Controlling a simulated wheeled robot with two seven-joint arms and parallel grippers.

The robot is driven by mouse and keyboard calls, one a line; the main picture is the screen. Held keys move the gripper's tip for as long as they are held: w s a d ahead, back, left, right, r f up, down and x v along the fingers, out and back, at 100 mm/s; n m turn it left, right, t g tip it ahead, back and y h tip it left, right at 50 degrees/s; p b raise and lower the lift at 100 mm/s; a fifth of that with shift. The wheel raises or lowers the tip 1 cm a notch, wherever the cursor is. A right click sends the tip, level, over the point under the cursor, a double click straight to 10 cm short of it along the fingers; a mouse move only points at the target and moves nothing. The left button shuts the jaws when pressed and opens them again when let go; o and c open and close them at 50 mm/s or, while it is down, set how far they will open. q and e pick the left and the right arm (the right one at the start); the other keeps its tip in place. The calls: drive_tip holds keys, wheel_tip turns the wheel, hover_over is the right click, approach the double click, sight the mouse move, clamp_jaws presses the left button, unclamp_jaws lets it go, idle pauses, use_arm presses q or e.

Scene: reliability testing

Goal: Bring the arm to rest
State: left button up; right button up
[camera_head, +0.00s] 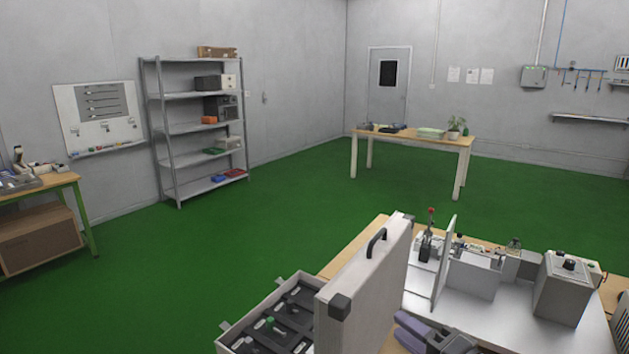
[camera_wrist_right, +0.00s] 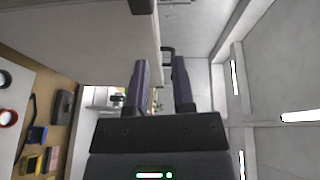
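My right gripper (camera_head: 408,328) shows at the bottom edge of the head view, just right of an upright white case lid (camera_head: 368,285). In the right wrist view its two purple-grey fingers (camera_wrist_right: 159,70) stand apart, with nothing held between them. The lid also fills the upper left of the wrist view (camera_wrist_right: 90,35), close beside the fingers. I cannot tell whether the gripper touches it. Most of my right arm is out of the head view. My left gripper is in neither view.
The open case (camera_head: 232,344) holds dark inserts. Behind the gripper, the workbench (camera_head: 343,262) carries a toggle-clamp fixture (camera_head: 427,245), a white panel (camera_head: 444,262) and a grey control box (camera_head: 563,290). A shelf rack (camera_head: 196,128) and another table (camera_head: 416,138) stand farther off, with clear green floor between.

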drive_tip(key=s+a+f+n+g+h, duration=0.1)
drive_tip(key=s+f+n+g+h, duration=0.35)
drive_tip(key=f, duration=0.75)
drive_tip(key=s+d+f+n+g+h, duration=0.1)
drive_tip(key=s+f+n+g+h, duration=0.2)
drive_tip(key=s, duration=0.5)
drive_tip(key=s+d+f+n+g+h, duration=0.2)
drive_tip(key=s+f+n+g, duration=0.15)
drive_tip(key=s, duration=0.55)
wheel_tip(320, 180, down, 23)
drive_tip(key=s+n+g+b, duration=0.1)
drive_tip(key=s+b, duration=0.1)
drive_tip(key=b, duration=0.4)
use_arm(q)
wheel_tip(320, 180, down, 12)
drive_tip(key=b, duration=0.5)
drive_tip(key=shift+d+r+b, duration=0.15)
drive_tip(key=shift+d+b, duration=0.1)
drive_tip(key=shift+b, duration=0.15)
use_arm(e)
drive_tip(key=s+d+f+g, duration=0.1)
drive_tip(key=s+d+f, duration=0.2)
drive_tip(key=s+f, duration=1.1)
wheel_tip(320, 180, down, 4)
drive_tip(key=shift+d+r+n+g, duration=0.2)
drive_tip(key=shift+r+n+g, duration=0.1)
drive_tip(key=shift+n, duration=0.1)
